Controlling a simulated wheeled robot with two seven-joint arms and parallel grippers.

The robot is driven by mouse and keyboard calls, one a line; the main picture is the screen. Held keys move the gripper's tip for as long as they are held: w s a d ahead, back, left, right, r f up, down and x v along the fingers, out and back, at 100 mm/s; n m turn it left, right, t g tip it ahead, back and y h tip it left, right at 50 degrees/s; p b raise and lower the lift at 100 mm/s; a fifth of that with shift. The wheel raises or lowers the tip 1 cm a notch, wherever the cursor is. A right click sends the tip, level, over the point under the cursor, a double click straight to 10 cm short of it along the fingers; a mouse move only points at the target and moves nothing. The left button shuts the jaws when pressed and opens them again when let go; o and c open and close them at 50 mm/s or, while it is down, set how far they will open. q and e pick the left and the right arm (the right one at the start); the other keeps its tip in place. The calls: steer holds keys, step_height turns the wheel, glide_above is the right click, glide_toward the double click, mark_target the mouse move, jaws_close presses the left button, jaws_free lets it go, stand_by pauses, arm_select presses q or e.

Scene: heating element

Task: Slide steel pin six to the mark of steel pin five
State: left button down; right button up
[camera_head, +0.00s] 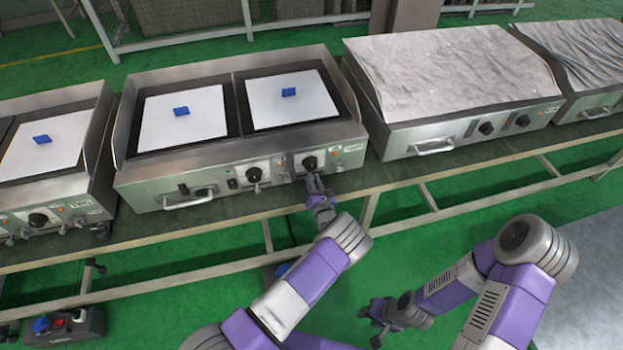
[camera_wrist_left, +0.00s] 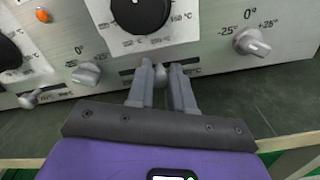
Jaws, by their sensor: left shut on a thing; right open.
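My left gripper (camera_head: 316,186) is at the front panel of the middle heating unit (camera_head: 150,195), below its right black dial (camera_head: 310,163). In the left wrist view, its two fingers (camera_wrist_left: 162,78) are shut on a small round-headed steel pin (camera_wrist_left: 160,77) at a dark slot (camera_wrist_left: 126,72) under a dial (camera_wrist_left: 141,12). The fingers hide much of the pin and slot; I cannot read a pin number. Another steel pin (camera_wrist_left: 38,98) stands in a slot at the left. My right gripper (camera_head: 379,319) is open and empty, low in front of the bench.
Grey knobs flank the held pin at left (camera_wrist_left: 86,74) and right (camera_wrist_left: 252,42). A handle (camera_head: 190,200) juts from the unit's left front. A covered unit (camera_head: 450,85) stands to the right. The bench edge (camera_head: 180,232) runs below the panel.

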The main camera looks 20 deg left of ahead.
arm_select(q)
steer(key=shift+s+a, duration=0.1)
steer(key=shift+a, duration=0.15)
steer(key=shift+d, duration=0.2)
steer(key=c, duration=1)
jaws_free()
steer(key=p+v, duration=0.2)
steer(key=v, duration=0.5)
steer(key=shift+s, duration=0.2)
